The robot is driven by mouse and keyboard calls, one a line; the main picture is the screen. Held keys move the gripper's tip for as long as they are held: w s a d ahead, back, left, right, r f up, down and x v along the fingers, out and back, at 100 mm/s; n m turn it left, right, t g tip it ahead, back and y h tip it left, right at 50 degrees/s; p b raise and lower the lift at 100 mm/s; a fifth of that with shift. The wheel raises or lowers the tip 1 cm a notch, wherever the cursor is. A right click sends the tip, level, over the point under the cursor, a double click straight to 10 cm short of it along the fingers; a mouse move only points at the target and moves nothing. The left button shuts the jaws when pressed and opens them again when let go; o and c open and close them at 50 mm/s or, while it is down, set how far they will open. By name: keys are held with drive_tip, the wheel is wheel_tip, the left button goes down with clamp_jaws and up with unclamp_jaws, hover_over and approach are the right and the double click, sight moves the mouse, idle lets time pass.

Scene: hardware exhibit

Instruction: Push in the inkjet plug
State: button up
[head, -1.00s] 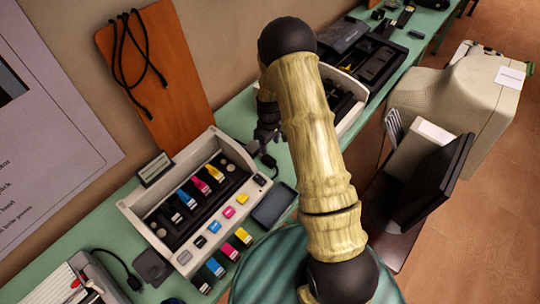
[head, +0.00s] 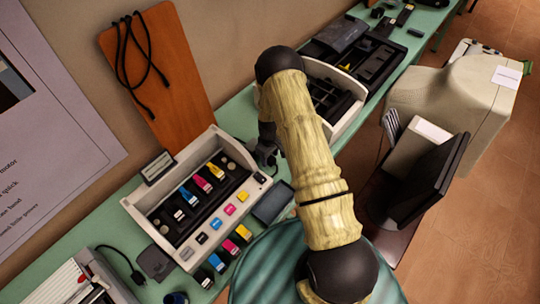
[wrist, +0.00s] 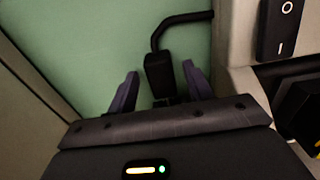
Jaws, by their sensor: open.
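The inkjet printer (head: 133,207) is a pale open-topped unit with coloured cartridges, on the green table. A black plug (wrist: 157,75) lies beside the printer's end wall (wrist: 237,45) in the wrist view. Its cable (wrist: 180,20) bends right to that wall. My gripper (wrist: 160,70) is open, with one purple-grey finger on each side of the plug and gaps between. In the head view my gripper (head: 266,152) is at the printer's right end, partly hidden by my arm. The plug's near end is hidden by my gripper's body, and I cannot see a socket.
A rocker switch (wrist: 284,25) is on the printer's wall at right. A second pale printer (head: 345,112) stands beyond my arm. A dark flat pad (head: 272,203) lies by the printer's near right corner. An orange board (head: 165,75) leans on the wall.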

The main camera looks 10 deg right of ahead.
clamp_jaws()
drive_tip(key=shift+w+a+f+b, duration=0.1)
drive_tip(key=shift+w+a+b, duration=0.3)
drive_tip(key=shift+w+b, duration=0.2)
drive_tip(key=shift+w+a+b, duration=0.55)
drive_tip(key=shift+w+b, duration=0.05)
drive_tip(key=shift+w, duration=0.1)
drive_tip(key=shift+w+a+r, duration=0.1)
drive_tip(key=shift+w+r, duration=0.05)
drive_tip(key=shift+r, duration=0.1)
unclamp_jaws()
drive_tip(key=shift+f, duration=0.1)
wheel_tip(320, 180, up, 18)
drive_tip(key=b, duration=0.4)
drive_tip(key=shift+f, duration=0.25)
